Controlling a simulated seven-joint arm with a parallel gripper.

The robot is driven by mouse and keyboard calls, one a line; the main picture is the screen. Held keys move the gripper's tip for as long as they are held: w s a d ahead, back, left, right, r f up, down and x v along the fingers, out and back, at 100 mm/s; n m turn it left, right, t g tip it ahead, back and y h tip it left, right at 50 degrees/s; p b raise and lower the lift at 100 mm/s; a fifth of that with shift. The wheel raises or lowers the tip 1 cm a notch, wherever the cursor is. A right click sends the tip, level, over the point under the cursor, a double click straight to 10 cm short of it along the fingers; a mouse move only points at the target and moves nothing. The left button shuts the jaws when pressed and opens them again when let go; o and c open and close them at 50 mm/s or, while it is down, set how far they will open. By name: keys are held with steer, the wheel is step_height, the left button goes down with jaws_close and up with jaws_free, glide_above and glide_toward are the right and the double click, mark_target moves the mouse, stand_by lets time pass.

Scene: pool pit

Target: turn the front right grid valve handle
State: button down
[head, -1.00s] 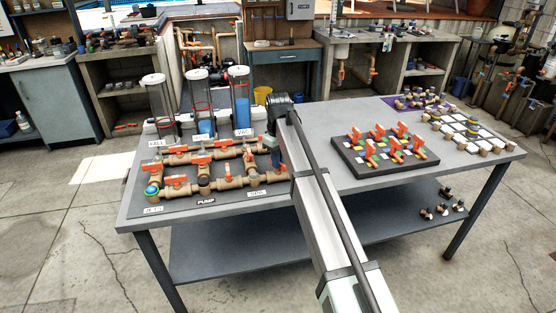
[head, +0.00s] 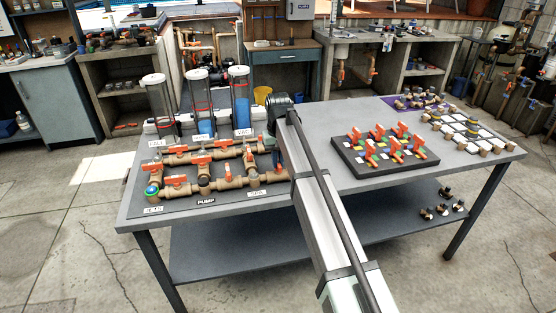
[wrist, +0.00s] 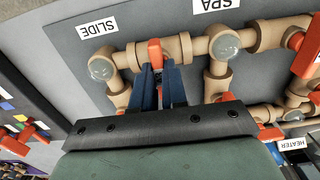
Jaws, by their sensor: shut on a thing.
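In the wrist view, an orange valve handle (wrist: 155,50) sits on a tan pipe between two round clear-capped fittings, near the SLIDE (wrist: 97,27) and SPA labels. The handle appears to lie across the pipe. My gripper (wrist: 157,67) has its two blue fingers on either side of the handle, shut on it. In the head view my gripper (head: 274,153) is at the right end of the pipe grid (head: 205,184). My arm and gripper hide this handle there, and the fingertips are hard to make out.
Other orange handles stand close by on the grid, including one behind (head: 202,159). Three clear tubes (head: 240,100) rise at its back. A black tray (head: 362,172) of orange-handled parts lies right of my arm. Bare grey tabletop (head: 325,122) lies behind that tray.

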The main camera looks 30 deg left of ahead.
stand_by(0.3)
steer(key=c, duration=1.2)
jaws_free()
steer(key=shift+o, duration=0.2)
step_height(320, 180, up, 14)
steer(key=shift+f, duration=0.1)
